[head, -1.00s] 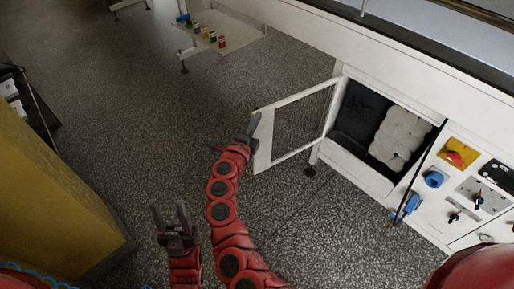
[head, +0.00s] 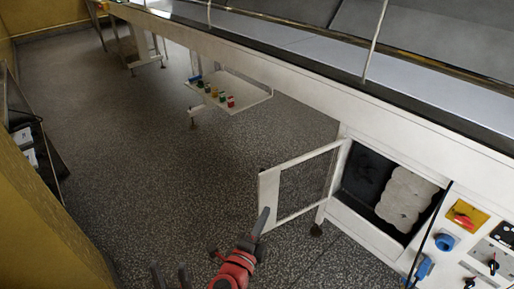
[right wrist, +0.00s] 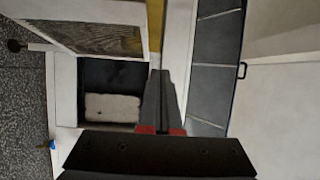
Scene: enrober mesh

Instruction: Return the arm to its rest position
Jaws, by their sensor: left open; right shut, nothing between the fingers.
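My right gripper (head: 263,220) is shut, its dark fingers pointing up at the outer edge of the open white cabinet door (head: 268,205). I cannot tell whether they touch the door. In the right wrist view the shut fingers (right wrist: 160,80) hold nothing, and the door's windowed panel (right wrist: 110,38) is at upper left. My left gripper (head: 171,276) is open and empty at the bottom edge of the head view; its arm is out of frame.
The open cabinet holds a pale lumpy block (head: 405,200) beside dark padding. A control panel (head: 478,240) with knobs and a blue connector is at right. A low shelf (head: 240,92) carries several small coloured items. A yellow block (head: 45,225) stands left; the floor between is clear.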

